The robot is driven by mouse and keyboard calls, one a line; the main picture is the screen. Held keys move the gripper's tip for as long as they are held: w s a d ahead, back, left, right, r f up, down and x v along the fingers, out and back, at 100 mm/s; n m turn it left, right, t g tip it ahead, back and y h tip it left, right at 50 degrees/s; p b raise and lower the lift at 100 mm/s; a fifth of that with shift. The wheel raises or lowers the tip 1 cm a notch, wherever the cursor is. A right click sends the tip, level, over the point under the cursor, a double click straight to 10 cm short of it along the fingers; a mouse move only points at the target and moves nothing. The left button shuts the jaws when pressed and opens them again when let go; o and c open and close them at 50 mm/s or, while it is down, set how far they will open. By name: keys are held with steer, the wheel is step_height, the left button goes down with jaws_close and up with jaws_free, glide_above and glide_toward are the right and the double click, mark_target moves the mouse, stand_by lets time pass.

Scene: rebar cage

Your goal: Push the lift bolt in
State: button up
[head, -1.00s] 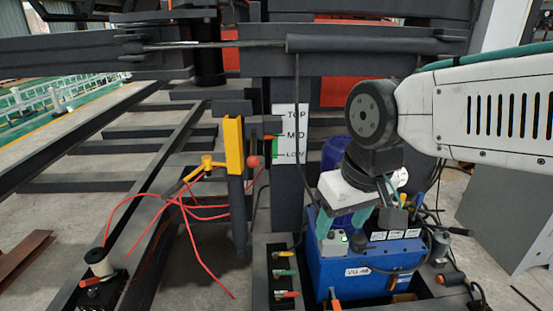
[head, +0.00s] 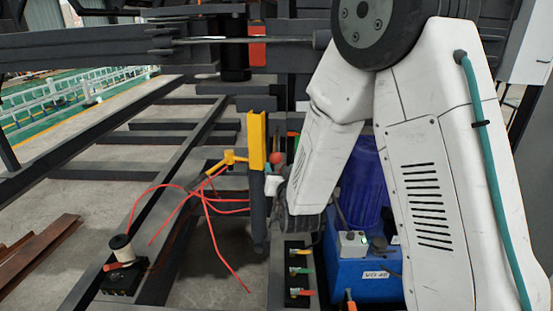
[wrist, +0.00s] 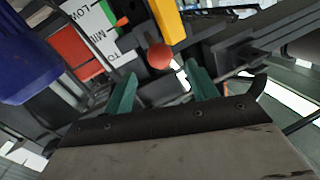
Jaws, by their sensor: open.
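The lift bolt shows as a red ball knob (head: 276,158) beside the yellow upright post (head: 257,140) in the head view. In the wrist view the red knob (wrist: 159,56) lies just beyond the fingertips, roughly midway between them. My gripper (wrist: 160,72) is open, with its two teal fingers apart and nothing held between them. The knob appears a little ahead of the tips; I cannot tell whether anything touches.
A white TOP/MID/LOW label (wrist: 88,28) is beside the knob. A blue power unit (head: 362,278) stands at lower right, with a lever valve block (head: 297,270) beside it. Dark steel beams surround the post.

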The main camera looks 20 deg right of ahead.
mark_target(277, 161)
steer(key=shift+w+d, duration=0.25)
steer(key=shift+w, duration=1.7)
steer(key=shift+w+d, duration=0.2)
steer(key=shift+w, duration=1.75)
